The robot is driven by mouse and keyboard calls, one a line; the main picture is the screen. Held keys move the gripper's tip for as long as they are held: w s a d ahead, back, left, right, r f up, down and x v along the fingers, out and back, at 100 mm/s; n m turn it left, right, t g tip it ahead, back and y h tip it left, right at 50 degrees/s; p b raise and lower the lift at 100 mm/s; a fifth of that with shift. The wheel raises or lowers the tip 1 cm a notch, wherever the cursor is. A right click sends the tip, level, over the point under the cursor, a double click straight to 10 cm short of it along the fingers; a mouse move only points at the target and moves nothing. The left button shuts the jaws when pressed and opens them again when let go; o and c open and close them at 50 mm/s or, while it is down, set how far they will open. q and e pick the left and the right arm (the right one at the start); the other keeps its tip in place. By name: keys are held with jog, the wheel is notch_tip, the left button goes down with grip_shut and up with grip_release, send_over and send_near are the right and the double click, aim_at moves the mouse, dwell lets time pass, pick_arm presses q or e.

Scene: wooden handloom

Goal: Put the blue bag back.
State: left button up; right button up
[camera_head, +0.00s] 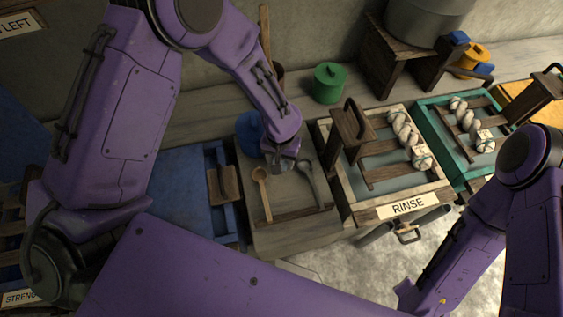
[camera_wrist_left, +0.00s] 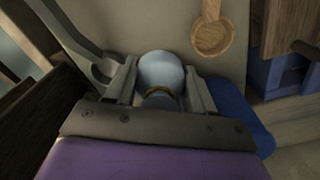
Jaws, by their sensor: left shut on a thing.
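My left gripper (camera_head: 283,165) is over the grey board between the blue tray and the rinse tray. In the left wrist view, its two fingers (camera_wrist_left: 160,85) are shut on a rounded pale blue bag (camera_wrist_left: 160,70) with a thin yellow band around it. A deeper blue form (camera_wrist_left: 238,108) lies behind the right finger; it also shows in the head view (camera_head: 249,133), left of the gripper and partly hidden by my arm. I cannot tell whether it is part of the held bag. My right arm is at the right; its gripper is not visible.
A wooden spoon (camera_head: 262,190) and a grey ladle (camera_head: 309,183) lie just in front of the gripper. The rinse tray (camera_head: 335,178) with a wooden frame and twisted yarn stands right. A green lidded pot (camera_head: 328,84) stands behind. A blue tray (camera_head: 180,165) is left.

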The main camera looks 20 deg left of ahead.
pick_arm(q)
notch_tip(320, 180, down, 3)
jog(key=shift+s+d+f+p, duration=0.1)
jog(key=shift+s+p, duration=0.05)
jog(key=shift+p, duration=0.4)
jog(key=shift+w+f, duration=0.2)
jog(key=shift+w, duration=0.1)
jog(key=shift+s+f, duration=0.1)
jog(key=shift+s, duration=0.1)
jog(key=o, duration=0.9)
jog(key=shift+c, duration=0.2)
jog(key=shift+w, duration=0.1)
